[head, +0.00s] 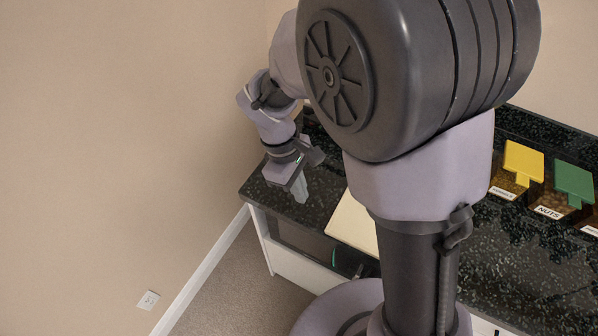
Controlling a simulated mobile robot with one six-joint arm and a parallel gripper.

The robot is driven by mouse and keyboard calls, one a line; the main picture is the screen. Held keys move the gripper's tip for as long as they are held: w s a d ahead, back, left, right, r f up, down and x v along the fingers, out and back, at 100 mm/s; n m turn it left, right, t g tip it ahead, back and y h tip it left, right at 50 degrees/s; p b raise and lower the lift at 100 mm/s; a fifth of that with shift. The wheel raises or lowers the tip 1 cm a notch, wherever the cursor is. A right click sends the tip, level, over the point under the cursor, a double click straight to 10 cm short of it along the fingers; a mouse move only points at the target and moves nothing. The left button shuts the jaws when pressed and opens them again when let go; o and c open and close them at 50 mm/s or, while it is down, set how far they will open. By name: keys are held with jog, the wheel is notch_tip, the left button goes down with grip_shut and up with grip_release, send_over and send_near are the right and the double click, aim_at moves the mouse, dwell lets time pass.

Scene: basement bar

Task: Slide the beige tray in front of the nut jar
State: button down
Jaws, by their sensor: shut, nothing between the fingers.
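The beige tray (350,222) lies flat on the dark speckled counter near its front edge. Its right part is hidden behind my arm. The nut jar (573,182) stands at the right with a green lid and a white label reading NUTS. My gripper (300,192) points down over the left end of the counter, to the left of the tray and apart from it in the picture. Its fingers are shut and empty. I cannot tell whether the fingertips touch the counter.
A jar with a yellow lid (523,160) stands left of the nut jar, and part of another label shows at the right edge. The dark counter (480,275) is bare in front of the jars. A beige wall (120,120) stands at the left.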

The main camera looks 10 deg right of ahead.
aim_at(310, 218)
jog(key=b+x, duration=0.3)
jog(key=x, duration=0.5)
jog(key=shift+s+d+r+b, duration=0.15)
jog(key=shift+s+d+b, duration=0.15)
jog(key=shift+d, duration=0.25)
jog(key=shift+s+d+r+b, duration=0.1)
jog(key=shift+s+d+b, duration=0.05)
jog(key=shift+s+d, duration=0.35)
jog(key=shift+s+d+r, duration=0.1)
jog(key=shift+s+d, duration=0.05)
jog(key=shift+d, duration=0.3)
